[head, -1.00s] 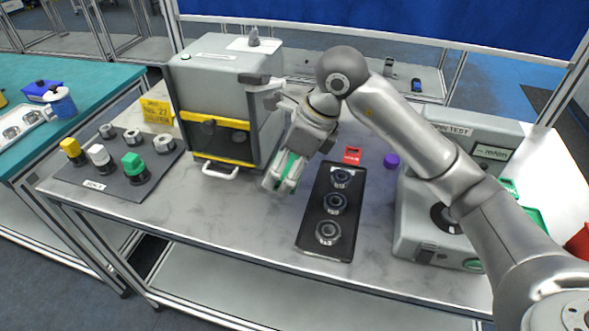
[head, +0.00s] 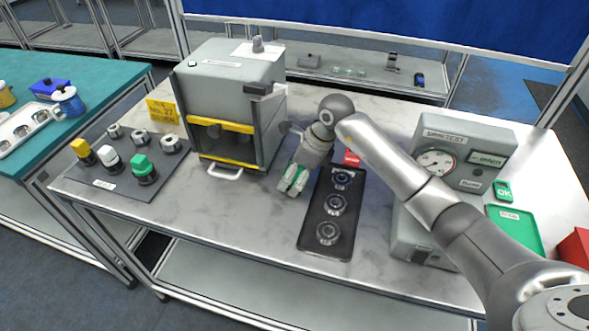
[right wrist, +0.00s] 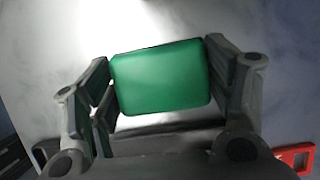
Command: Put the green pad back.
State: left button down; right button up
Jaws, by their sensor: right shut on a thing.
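The green pad (right wrist: 162,78) is a smooth green block with rounded corners. In the right wrist view it sits between the two fingers of my right gripper (right wrist: 165,82), which is shut on it. In the head view my right gripper (head: 292,180) hangs above the grey table, between the grey press box and the black tray, with green showing at its fingertips. My left gripper is not in view.
The grey press box (head: 232,75) with yellow bars and a white handle stands at the left. The black tray (head: 313,245) holds three metal rings. A grey tester (head: 470,125), a green tray (head: 528,250) and an OK tag (head: 502,190) are at the right. The table's front middle is clear.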

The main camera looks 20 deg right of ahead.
jog(key=shift+f, duration=0.1)
jog(key=o, duration=0.5)
jog(key=shift+f, duration=0.1)
jog(key=o, duration=0.5)
jog(key=shift+r, duration=0.25)
jog(key=b+v, duration=0.2)
jog(key=v, duration=1)
